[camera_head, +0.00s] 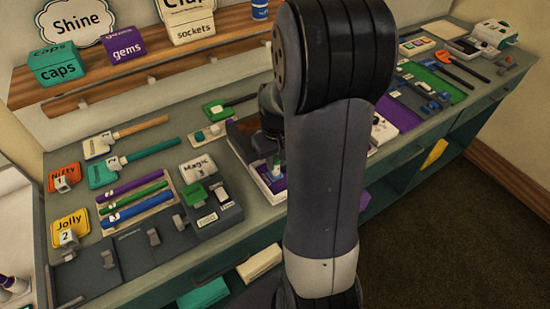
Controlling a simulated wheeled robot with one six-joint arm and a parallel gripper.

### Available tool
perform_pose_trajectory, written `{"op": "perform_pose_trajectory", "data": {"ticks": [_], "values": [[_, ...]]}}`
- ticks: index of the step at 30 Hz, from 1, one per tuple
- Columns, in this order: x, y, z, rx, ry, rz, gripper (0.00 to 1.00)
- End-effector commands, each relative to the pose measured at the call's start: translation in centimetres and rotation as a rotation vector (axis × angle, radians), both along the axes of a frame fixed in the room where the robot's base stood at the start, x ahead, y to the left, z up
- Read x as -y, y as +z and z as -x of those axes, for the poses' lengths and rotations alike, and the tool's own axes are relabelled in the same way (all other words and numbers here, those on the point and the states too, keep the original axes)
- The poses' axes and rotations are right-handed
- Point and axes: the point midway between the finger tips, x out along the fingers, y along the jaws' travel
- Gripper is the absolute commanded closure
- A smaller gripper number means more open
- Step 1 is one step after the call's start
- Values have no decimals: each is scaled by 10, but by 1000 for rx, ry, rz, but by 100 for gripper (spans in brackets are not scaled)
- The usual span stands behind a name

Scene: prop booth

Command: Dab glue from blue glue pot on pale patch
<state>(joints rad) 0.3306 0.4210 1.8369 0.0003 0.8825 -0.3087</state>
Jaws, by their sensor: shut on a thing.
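My gripper (273,158) points down over a white tray (262,184) with purple in it, at the middle of the bench. My arm hides much of it. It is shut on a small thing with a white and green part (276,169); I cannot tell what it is. A small blue pot with a white label (260,10) stands on the shelf at the top; I cannot tell if it holds glue. I cannot pick out the pale patch for sure; a flat cream sheet (443,29) lies at the bench's far end.
Teal "caps" (59,65) and purple "gems" (124,45) boxes stand on the shelf (160,59). Brushes, colored sticks (138,197) and a grey divided tray (128,255) crowd the bench's left. A green mat (447,88) with small parts lies right of my arm.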

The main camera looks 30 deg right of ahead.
Motion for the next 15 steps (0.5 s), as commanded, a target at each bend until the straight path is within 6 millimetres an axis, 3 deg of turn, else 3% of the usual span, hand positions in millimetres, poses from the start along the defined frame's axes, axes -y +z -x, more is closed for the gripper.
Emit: {"op": "perform_pose_trajectory", "data": {"ticks": [15], "values": [[0,1,-5,-1,0,0,100]]}}
